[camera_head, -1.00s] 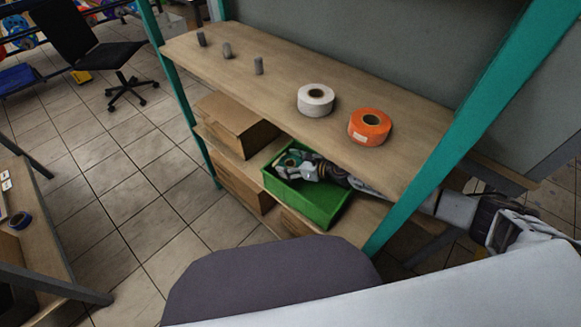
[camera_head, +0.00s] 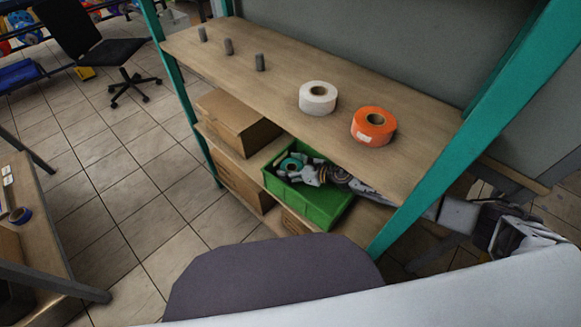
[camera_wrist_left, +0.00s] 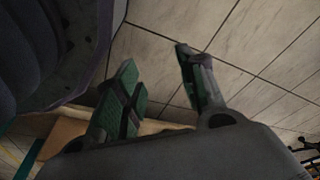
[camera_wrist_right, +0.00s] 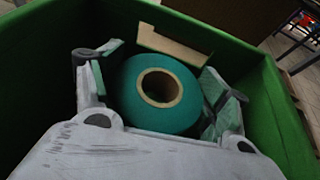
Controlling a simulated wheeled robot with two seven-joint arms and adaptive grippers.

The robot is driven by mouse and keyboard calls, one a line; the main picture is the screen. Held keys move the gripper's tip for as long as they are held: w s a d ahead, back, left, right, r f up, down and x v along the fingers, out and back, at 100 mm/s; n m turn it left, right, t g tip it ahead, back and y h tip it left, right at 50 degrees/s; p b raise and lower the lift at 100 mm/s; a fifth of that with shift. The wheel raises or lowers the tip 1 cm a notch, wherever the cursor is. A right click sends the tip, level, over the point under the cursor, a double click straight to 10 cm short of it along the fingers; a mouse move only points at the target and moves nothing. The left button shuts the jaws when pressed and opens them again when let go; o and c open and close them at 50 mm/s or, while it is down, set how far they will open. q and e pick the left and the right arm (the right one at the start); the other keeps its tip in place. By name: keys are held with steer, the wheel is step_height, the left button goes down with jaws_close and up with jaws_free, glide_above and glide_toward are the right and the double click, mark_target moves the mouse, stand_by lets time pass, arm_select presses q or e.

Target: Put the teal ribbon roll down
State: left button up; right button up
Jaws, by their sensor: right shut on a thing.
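The teal ribbon roll (camera_head: 291,164) is inside the green crate (camera_head: 318,214) on the lower shelf. In the right wrist view the roll (camera_wrist_right: 193,92) shows its brown cardboard core, and crate walls rise around it. My right gripper (camera_head: 300,170) reaches into the crate, shut on the roll, with one finger at each side of it in the right wrist view. Whether the roll touches the crate floor is hidden. My left gripper (camera_wrist_left: 162,75) is open and empty above the tiled floor in the left wrist view. It is outside the head view.
A white roll (camera_head: 318,97) and an orange roll (camera_head: 373,126) stand on the upper shelf (camera_head: 270,92), with grey pegs to their left. A cardboard box (camera_head: 236,122) is left of the crate. A teal post (camera_head: 430,180) stands close to my right arm.

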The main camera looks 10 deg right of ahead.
arm_select(q)
steer(key=shift+w+r, duration=0.1)
steer(key=shift+r, duration=0.05)
arm_select(e)
steer(key=shift+f, duration=0.1)
steer(key=shift+f, duration=0.1)
arm_select(q)
steer(key=shift+w+d+r, duration=0.15)
steer(key=shift+d+r, duration=0.05)
steer(key=shift+r, duration=0.15)
steer(key=shift+s+d+r+b, duration=0.1)
steer(key=shift+s+r+b, duration=0.05)
steer(key=shift+s+b, duration=0.15)
arm_select(e)
steer(key=shift+f, duration=0.15)
arm_select(q)
steer(key=shift+r, duration=0.1)
steer(key=shift+w+d+r, duration=0.15)
steer(key=shift+w+r, duration=0.25)
steer(key=shift+w, duration=0.1)
arm_select(e)
steer(key=shift+f, duration=0.15)
arm_select(q)
steer(key=shift+r, duration=0.1)
